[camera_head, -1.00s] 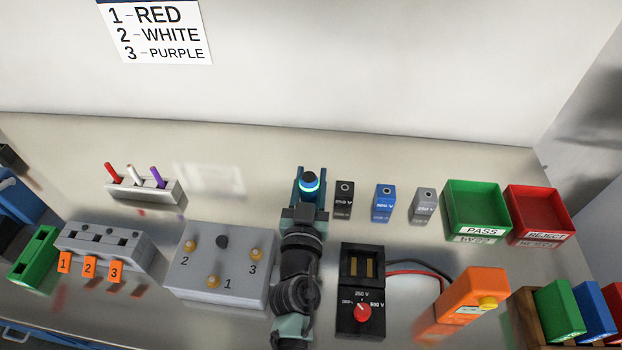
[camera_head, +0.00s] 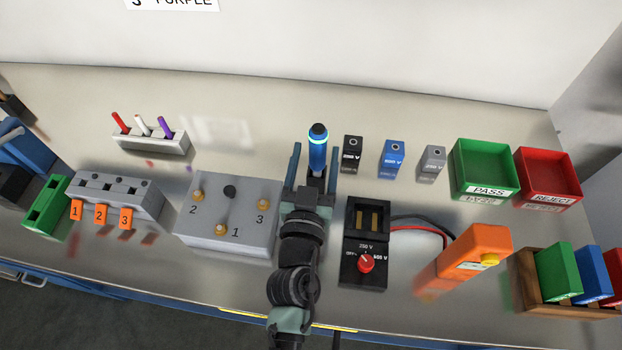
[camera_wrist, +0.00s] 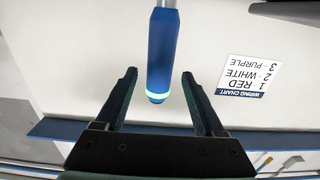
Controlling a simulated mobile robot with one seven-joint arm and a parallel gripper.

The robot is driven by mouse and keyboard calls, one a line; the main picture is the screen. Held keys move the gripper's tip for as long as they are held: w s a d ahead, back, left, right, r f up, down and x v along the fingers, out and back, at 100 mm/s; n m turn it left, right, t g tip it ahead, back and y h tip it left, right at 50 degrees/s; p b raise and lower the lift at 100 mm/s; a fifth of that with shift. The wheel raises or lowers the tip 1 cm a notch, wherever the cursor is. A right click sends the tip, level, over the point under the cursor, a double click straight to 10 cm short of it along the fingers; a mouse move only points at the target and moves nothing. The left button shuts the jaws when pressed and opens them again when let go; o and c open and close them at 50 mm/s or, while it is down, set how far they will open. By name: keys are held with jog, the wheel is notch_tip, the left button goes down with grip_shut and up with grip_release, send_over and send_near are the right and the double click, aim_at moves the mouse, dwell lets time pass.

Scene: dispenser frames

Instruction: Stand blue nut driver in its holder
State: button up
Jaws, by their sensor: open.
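The blue nut driver (camera_head: 318,155) stands upright in the head view, with a dark cap and a pale green ring at its top. Its blue handle also shows in the wrist view (camera_wrist: 163,45), with the metal shaft at the picture's top edge. My gripper (camera_head: 315,150) is open around the handle. In the wrist view its fingers (camera_wrist: 158,76) stand on either side of the handle with a gap on each side. The holder is mostly hidden behind my gripper, so how the shaft sits in it cannot be seen.
Black, blue and grey blocks (camera_head: 393,158) stand close to the right. A grey box with numbered terminals (camera_head: 232,240) is at left, and a black tester (camera_head: 365,275) is at right. Green (camera_head: 484,200) and red (camera_head: 548,200) bins stand farther right.

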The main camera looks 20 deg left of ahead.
jog(key=b+v, duration=0.1)
jog(key=v, duration=0.5)
jog(key=w+d+r+m+t+h, duration=0.1)
jog(key=w+d+r+t+h, duration=0.15)
jog(key=r, duration=0.65)
jog(key=w+d+r+m+t+h, duration=0.1)
jog(key=w+d+r, duration=0.15)
jog(key=r, duration=0.65)
jog(key=w+d+r+m+t+h, duration=0.15)
jog(key=d+r, duration=0.25)
jog(key=r, duration=0.5)
jog(key=s+d+r+t, duration=0.1)
jog(key=s+r, duration=0.2)
jog(key=r, duration=0.5)
jog(key=s+d+r+t, duration=0.2)
jog(key=s+r, duration=0.1)
jog(key=r, duration=0.5)
jog(key=s+d+r+t, duration=0.1)
jog(key=s+r+t, duration=0.1)
jog(key=r, duration=0.7)
jog(key=shift+s+d+p, duration=0.3)
jog(key=shift+s+p, duration=0.15)
jog(key=shift+s, duration=0.2)
jog(key=shift+r, duration=0.15)
